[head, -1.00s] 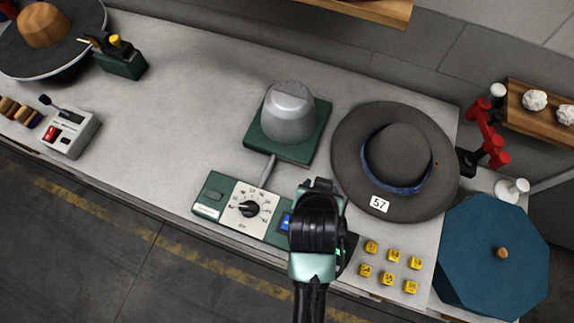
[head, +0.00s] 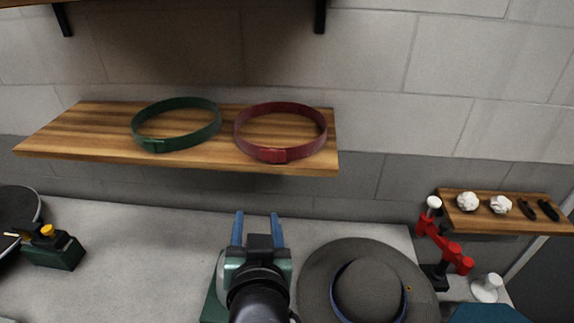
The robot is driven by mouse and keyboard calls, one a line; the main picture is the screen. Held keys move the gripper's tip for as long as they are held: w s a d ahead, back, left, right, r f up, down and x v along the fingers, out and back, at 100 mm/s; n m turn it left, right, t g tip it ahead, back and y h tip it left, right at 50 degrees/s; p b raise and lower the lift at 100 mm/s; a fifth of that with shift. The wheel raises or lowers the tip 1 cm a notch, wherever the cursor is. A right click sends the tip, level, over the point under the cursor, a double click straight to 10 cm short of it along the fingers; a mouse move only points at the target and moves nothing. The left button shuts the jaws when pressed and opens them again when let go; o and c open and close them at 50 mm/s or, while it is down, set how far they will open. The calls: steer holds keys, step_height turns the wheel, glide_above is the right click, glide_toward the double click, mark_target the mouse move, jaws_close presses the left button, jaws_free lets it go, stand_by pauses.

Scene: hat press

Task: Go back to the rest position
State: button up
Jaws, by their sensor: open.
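My gripper (head: 258,226) is raised over the bench in front of the wall shelf, its two blue fingers spread apart and pointing toward the wall. Nothing shows between the fingers. A grey hat with a blue band (head: 367,288) sits on the bench just right of my gripper, apart from it. The green base of the hat press (head: 213,306) shows only in part; my gripper and arm hide the rest.
A wooden shelf (head: 88,130) above holds a green band (head: 176,124) and a red band (head: 281,132). A red jointed stand (head: 443,244) and a small wooden shelf (head: 490,222) are at right. A green box (head: 54,250) is at left. The bench (head: 140,235) is clear between.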

step_height(320, 180, up, 14)
steer(key=d+t+b, duration=0.2)
steer(key=t, duration=0.3)
steer(key=s+d+r+t+b, duration=0.1)
steer(key=s+r+t, duration=0.3)
steer(key=r, duration=0.6)
steer(key=s+d+r+t+h+b, duration=0.1)
steer(key=s+r+t, duration=0.2)
steer(key=s+r, duration=0.3)
step_height(320, 180, up, 5)
steer(key=shift+s+d+r+t+h, duration=0.2)
steer(key=shift+s+d+t+h, duration=0.1)
steer(key=shift+s+d+t, duration=0.1)
